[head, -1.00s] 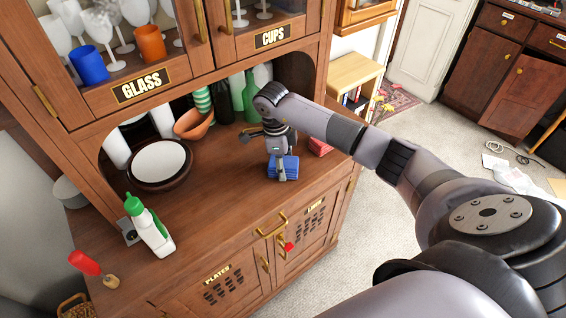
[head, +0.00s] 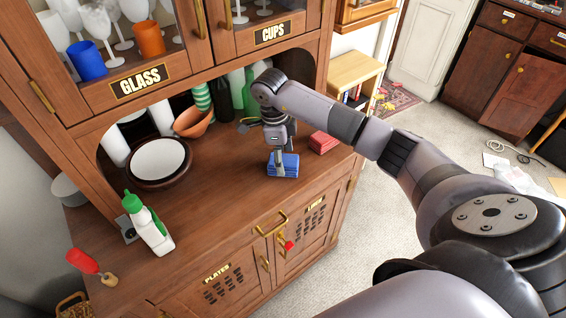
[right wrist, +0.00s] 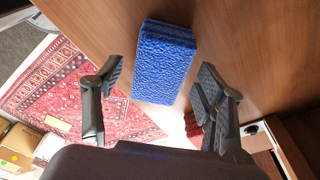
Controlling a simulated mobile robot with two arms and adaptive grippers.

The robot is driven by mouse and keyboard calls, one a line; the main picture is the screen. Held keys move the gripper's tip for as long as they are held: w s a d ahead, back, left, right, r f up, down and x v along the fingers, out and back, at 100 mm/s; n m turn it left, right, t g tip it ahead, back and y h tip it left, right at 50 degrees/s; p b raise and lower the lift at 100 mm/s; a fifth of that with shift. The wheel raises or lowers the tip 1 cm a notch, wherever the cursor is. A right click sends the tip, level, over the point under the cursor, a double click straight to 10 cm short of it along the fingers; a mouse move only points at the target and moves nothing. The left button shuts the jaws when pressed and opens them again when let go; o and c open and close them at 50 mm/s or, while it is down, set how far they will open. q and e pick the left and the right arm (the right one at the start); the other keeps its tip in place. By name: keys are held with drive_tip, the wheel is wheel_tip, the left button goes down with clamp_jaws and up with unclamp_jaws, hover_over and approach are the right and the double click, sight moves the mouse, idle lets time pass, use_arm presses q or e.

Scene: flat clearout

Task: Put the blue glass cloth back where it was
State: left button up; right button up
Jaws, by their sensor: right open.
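The blue glass cloth (head: 290,167) is a folded, textured blue stack lying on the wooden cabinet's counter, near its front edge on the right side. In the right wrist view the cloth (right wrist: 165,60) lies ahead of my open fingers, toward the gap between them. My right gripper (head: 280,156) is over the cloth, pointing down, and partly covers its back edge in the head view. The right wrist view shows the gripper (right wrist: 160,76) open, a finger to either side, with no clear grip on the cloth. My left gripper is not in view.
A folded red cloth (head: 323,142) lies right of the blue one. A dark-rimmed plate (head: 158,160), an orange bowl (head: 193,121) and bottles stand further back. A green-capped white bottle (head: 151,230) stands at left. The counter's front middle is clear.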

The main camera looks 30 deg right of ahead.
drive_tip(key=r, duration=0.2)
drive_tip(key=r+b, duration=0.1)
drive_tip(key=r, duration=0.2)
drive_tip(key=r+b, duration=0.1)
drive_tip(key=r, duration=0.2)
drive_tip(key=shift+w+a+r, duration=0.25)
drive_tip(key=shift+w+a, duration=0.15)
drive_tip(key=shift+r, duration=0.55)
drive_tip(key=shift+s+f, duration=0.1)
